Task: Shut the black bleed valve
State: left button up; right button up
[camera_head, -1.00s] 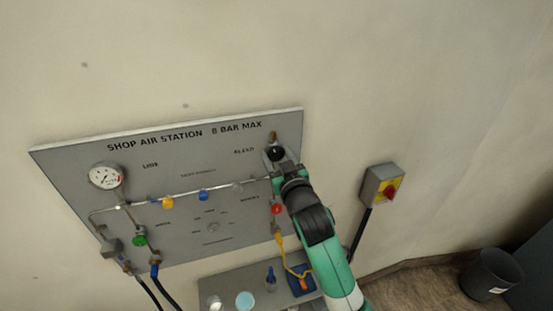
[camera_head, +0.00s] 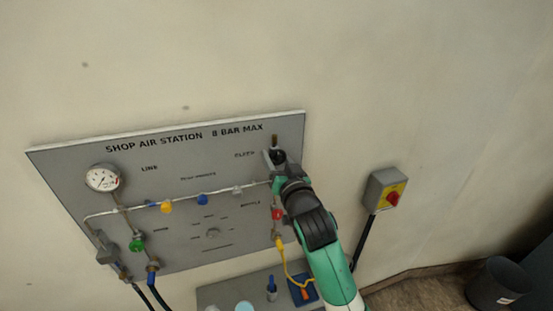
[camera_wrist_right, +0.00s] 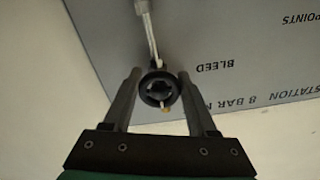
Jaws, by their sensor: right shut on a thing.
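The black bleed valve (camera_head: 278,156) is a round knob at the upper right of the grey panel (camera_head: 100,250), near the BLEED label. In the right wrist view the knob (camera_wrist_right: 158,87) sits between the two fingers of my right gripper (camera_wrist_right: 159,88), which is shut on it. In the head view my right gripper (camera_head: 277,163) reaches the knob from below and partly hides it. Whether the valve is open or shut cannot be told. My left gripper is not in view.
The panel also carries a gauge (camera_head: 103,178), a green knob (camera_head: 137,244), a red knob (camera_head: 277,214) and yellow and blue fittings along a pipe. A switch box (camera_head: 378,190) is on the wall to the right. A shelf (camera_head: 235,289) is below.

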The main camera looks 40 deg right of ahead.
jog(key=o, duration=1.4)
jog(key=shift+c, duration=0.2)
jog(key=shift+s+a, duration=0.1)
jog(key=shift+s, duration=0.05)
jog(key=shift+s+a, duration=0.15)
jog(key=shift+s, duration=0.2)
jog(key=p+v, duration=0.5)
jog(key=v, duration=0.5)
jog(key=shift+s+p, duration=0.25)
jog(key=shift+p, duration=0.05)
jog(key=shift+a+r, duration=0.1)
jog(key=shift+a, duration=0.05)
